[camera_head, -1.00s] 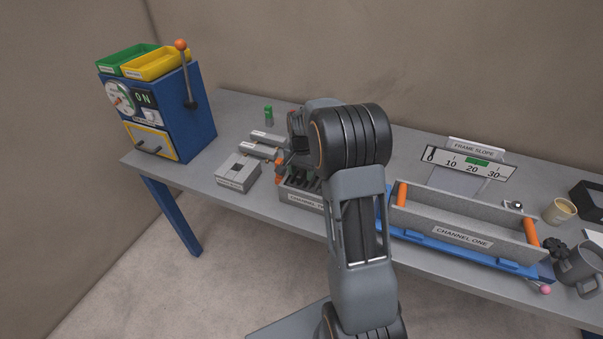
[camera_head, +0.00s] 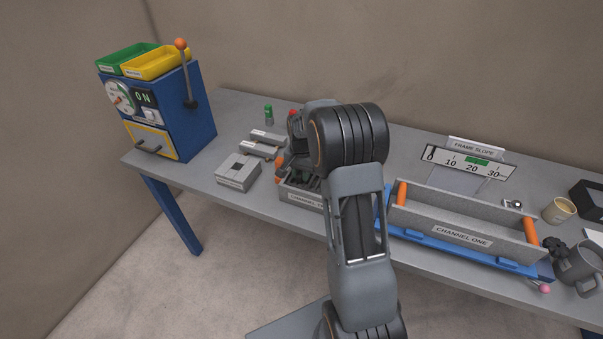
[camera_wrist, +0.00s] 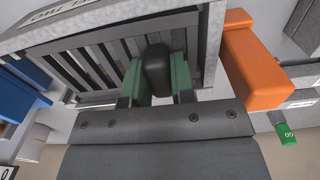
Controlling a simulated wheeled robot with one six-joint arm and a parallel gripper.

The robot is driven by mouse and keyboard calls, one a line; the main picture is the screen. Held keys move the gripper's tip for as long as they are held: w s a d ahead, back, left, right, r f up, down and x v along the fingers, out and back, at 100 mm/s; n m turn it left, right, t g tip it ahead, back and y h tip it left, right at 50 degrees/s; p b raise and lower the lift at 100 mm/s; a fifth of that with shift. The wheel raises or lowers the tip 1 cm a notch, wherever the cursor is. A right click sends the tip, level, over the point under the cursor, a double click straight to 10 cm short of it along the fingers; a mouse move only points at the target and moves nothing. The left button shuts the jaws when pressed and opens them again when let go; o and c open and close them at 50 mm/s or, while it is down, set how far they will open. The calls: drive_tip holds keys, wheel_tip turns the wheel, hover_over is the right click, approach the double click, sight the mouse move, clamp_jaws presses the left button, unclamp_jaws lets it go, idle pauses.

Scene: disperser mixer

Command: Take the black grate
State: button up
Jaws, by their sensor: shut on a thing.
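The black grate (camera_wrist: 100,58) is a set of dark parallel bars inside a grey box labelled as a channel (camera_head: 301,199). A dark rounded knob (camera_wrist: 156,68) stands up from the grate in the wrist view. My gripper (camera_wrist: 157,80) has green fingers on both sides of this knob and is shut on it. The grate still lies within the box walls. In the head view my arm hides most of the grate and my gripper.
An orange handle (camera_wrist: 255,65) sits close beside my gripper. Grey blocks (camera_head: 238,172) lie left of the box. The channel one trough (camera_head: 462,236) is on the right. A blue machine (camera_head: 185,115) with a lever stands at the far left.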

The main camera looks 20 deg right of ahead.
clamp_jaws()
drive_tip(key=shift+o, duration=1)
unclamp_jaws()
clamp_jaws()
drive_tip(key=shift+s+a, duration=0.15)
drive_tip(key=shift+r, duration=0.15)
drive_tip(key=shift+r+p, duration=3.45)
drive_tip(key=shift+r, duration=1.45)
